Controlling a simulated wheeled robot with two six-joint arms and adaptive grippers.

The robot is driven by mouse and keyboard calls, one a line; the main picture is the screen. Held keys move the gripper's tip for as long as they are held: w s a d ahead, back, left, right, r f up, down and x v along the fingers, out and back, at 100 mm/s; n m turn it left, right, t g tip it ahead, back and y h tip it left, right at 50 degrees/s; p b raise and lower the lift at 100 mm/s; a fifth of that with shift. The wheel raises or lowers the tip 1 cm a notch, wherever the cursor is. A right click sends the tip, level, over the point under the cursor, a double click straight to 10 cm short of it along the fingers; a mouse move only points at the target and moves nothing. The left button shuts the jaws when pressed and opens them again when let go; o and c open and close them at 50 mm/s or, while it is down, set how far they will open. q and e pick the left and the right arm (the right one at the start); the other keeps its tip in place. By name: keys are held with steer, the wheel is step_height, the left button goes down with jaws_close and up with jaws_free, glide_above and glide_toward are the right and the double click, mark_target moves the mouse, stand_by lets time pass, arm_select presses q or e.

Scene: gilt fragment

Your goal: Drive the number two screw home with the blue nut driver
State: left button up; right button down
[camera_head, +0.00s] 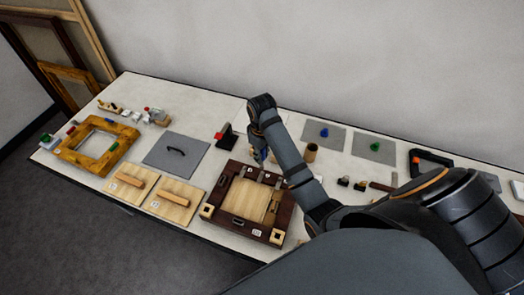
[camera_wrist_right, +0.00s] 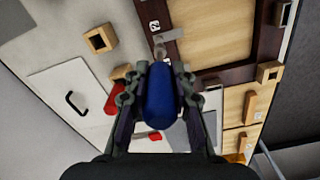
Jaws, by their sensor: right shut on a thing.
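My right gripper (camera_head: 259,152) is over the far side of the dark wooden frame (camera_head: 221,221) with its pale panel (camera_head: 244,203). In the right wrist view the gripper (camera_wrist_right: 158,82) is shut on the blue handle of the nut driver (camera_wrist_right: 159,98). The driver points toward the frame's edge, near a metal plate (camera_wrist_right: 172,37) beside the number two label (camera_wrist_right: 154,26). The handle and fingers hide much of the driver's tip. I cannot tell whether it touches the number two screw. My left gripper is not in view.
A black and red stand (camera_head: 226,136) is close left of the gripper. A brown cup (camera_head: 311,152) is to its right. Grey mats with a blue piece (camera_head: 324,132) and a green piece (camera_head: 375,147) lie farther right.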

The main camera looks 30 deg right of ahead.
steer(key=shift+s+f, duration=0.2)
steer(key=shift+f, duration=0.4)
steer(key=shift+w+d+f, duration=0.1)
steer(key=shift+w+f, duration=0.15)
steer(key=shift+f, duration=0.75)
steer(key=shift+s, duration=0.1)
steer(key=shift+f, duration=0.1)
